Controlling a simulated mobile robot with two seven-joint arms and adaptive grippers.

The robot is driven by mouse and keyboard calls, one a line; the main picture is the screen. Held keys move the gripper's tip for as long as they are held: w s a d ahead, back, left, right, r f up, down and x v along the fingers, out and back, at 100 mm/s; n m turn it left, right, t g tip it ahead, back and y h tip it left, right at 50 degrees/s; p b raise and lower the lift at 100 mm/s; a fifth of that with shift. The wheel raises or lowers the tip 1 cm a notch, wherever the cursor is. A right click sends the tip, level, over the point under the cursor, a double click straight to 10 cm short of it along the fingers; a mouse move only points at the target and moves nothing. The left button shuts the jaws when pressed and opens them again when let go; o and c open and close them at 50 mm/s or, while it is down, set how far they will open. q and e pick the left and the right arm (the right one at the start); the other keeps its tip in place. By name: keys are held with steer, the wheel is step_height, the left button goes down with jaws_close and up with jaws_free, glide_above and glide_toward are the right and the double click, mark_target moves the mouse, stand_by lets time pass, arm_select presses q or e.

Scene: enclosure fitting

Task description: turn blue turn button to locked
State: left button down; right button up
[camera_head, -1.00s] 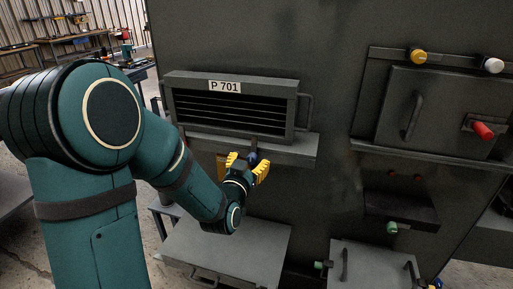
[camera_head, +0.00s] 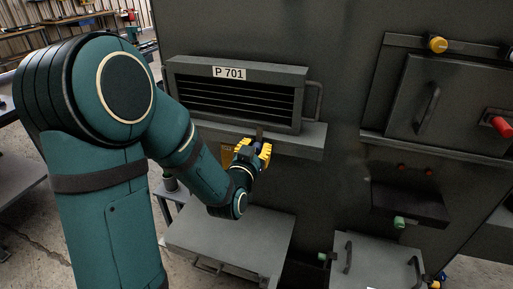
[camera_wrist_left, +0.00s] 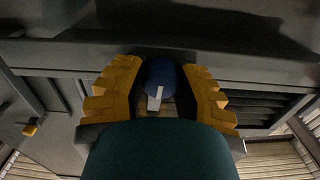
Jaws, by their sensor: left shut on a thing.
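The blue turn button (camera_wrist_left: 160,76) sits between the two yellow fingers of my left gripper (camera_wrist_left: 158,92) in the left wrist view. A pale bar or mark (camera_wrist_left: 155,98) shows on it, pointing down in that picture. In the head view my left gripper (camera_head: 254,151) is shut on the button, just below the ledge under the P 701 unit (camera_head: 238,93). Only a small dark blue part of the button (camera_head: 259,146) shows there; the fingers hide the rest. My right gripper is not in view.
Right of the P 701 unit are a hatch with a handle (camera_head: 428,107), a yellow knob (camera_head: 437,44) and a red handle (camera_head: 501,126). A green knob (camera_head: 399,222) sits lower right. A grey box lid (camera_head: 230,243) lies below my left gripper.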

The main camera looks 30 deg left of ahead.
arm_select(q)
steer(key=shift+n+b, duration=0.5)
steer(key=shift+b, duration=0.4)
steer(key=shift+r, duration=0.1)
steer(key=c, duration=0.7)
jaws_free()
steer(key=shift+w, duration=0.1)
step_height(320, 180, up, 10)
steer(key=shift+f, duration=0.1)
